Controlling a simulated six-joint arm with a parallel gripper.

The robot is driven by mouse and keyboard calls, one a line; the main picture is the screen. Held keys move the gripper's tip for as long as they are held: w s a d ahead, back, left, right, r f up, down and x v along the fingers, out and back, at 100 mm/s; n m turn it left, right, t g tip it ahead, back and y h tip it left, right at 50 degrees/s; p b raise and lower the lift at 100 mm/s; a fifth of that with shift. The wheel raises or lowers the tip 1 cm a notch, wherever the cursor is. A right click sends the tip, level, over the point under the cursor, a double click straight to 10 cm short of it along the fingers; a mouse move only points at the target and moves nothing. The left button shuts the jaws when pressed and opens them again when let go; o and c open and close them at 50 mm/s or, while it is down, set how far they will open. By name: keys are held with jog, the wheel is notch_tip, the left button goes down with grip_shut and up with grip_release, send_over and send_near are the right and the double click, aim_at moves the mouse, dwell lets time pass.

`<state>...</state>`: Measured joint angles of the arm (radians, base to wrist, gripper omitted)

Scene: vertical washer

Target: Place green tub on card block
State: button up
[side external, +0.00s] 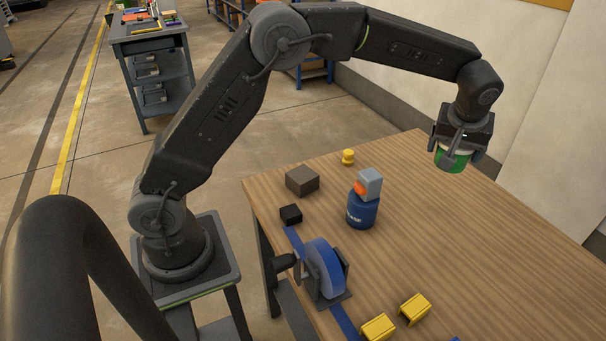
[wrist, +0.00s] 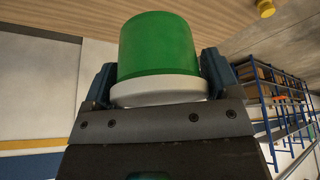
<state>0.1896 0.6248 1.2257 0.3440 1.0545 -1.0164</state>
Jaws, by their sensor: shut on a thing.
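The green tub (side external: 452,160) has a white end and hangs above the far right part of the table. My gripper (side external: 455,151) is shut on it, with the white end toward the palm and the green body pointing down. In the wrist view, the tub (wrist: 160,48) sits between the two fingers of my gripper (wrist: 158,78). A brown block (side external: 302,181), the likeliest card block, lies flat near the table's far left edge, well left of the tub. Its visible top is bare. The wrist view does not show this block.
A blue tub (side external: 362,211) carries a grey block (side external: 370,183) and an orange piece (side external: 360,188). A small black block (side external: 291,214), a yellow knob (side external: 348,156), a blue wheel (side external: 324,267) and yellow blocks (side external: 414,308) stand around it. The table's right side is clear.

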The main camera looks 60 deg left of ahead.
jog(key=s+a+r, duration=0.1)
jog(key=s+a, duration=0.4)
jog(key=a, duration=0.7)
jog(key=s+a, duration=0.5)
jog(key=a, duration=0.7)
jog(key=s+a+f+n, duration=0.1)
jog(key=s+a, duration=0.5)
jog(key=s, duration=0.4)
jog(key=s+a, duration=0.5)
jog(key=s, duration=0.4)
send_over(305, 169)
jog(key=s+d, duration=0.1)
notch_tip(305, 169, down, 12)
jog(key=shift+f, duration=2.2)
